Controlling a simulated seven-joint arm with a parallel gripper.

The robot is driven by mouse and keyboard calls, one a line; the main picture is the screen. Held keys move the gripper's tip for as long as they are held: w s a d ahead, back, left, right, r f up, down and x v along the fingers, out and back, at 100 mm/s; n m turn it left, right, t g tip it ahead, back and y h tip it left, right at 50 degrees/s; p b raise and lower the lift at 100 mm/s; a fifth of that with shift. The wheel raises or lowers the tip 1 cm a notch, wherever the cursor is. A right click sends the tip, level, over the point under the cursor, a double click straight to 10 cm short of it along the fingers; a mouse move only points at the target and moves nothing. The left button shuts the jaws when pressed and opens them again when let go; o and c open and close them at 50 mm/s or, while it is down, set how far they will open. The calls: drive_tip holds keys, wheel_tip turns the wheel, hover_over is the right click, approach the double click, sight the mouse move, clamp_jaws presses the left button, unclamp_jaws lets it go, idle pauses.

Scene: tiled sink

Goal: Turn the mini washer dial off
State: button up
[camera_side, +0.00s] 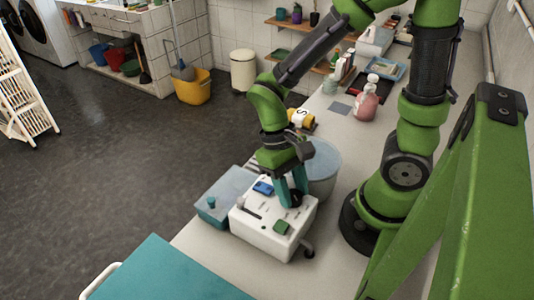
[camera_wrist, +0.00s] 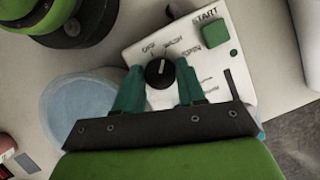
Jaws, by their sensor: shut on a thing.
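The mini washer (camera_side: 262,237) is a white box on the counter in the side view. Its top panel also shows in the wrist view (camera_wrist: 225,20), with OFF, WASH, SPIN and START labels and a green button (camera_wrist: 223,33). The round black dial (camera_wrist: 160,73) has a white pointer mark aimed roughly up, near the OFF and WASH labels; the exact setting is hard to tell. My gripper (camera_wrist: 160,68) has its teal fingers on either side of the dial and is shut on it. In the side view my gripper (camera_side: 292,195) reaches down onto the panel, partly hiding the dial.
A blue-lidded tub (camera_side: 222,187) sits left of the washer, and a pale round bucket (camera_side: 324,172) stands close behind it. A pink bottle (camera_side: 366,103) and a yellow-and-white container (camera_side: 301,118) are farther back. A teal surface (camera_side: 165,275) lies at the front.

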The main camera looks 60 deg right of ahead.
drive_tip(key=n, duration=0.2)
drive_tip(key=n+h, duration=0.1)
drive_tip(key=shift+a+n+h, duration=0.15)
drive_tip(key=shift+n+h, duration=0.15)
drive_tip(key=shift+n, duration=0.1)
drive_tip(key=shift+n+h, duration=0.7)
drive_tip(key=shift+n, duration=1.2)
drive_tip(key=shift+a, duration=0.1)
drive_tip(key=o, duration=1)
drive_tip(key=v, duration=1.7)
drive_tip(key=shift+s+a, duration=0.1)
drive_tip(key=shift+s, duration=0.1)
drive_tip(key=shift+w, duration=0.1)
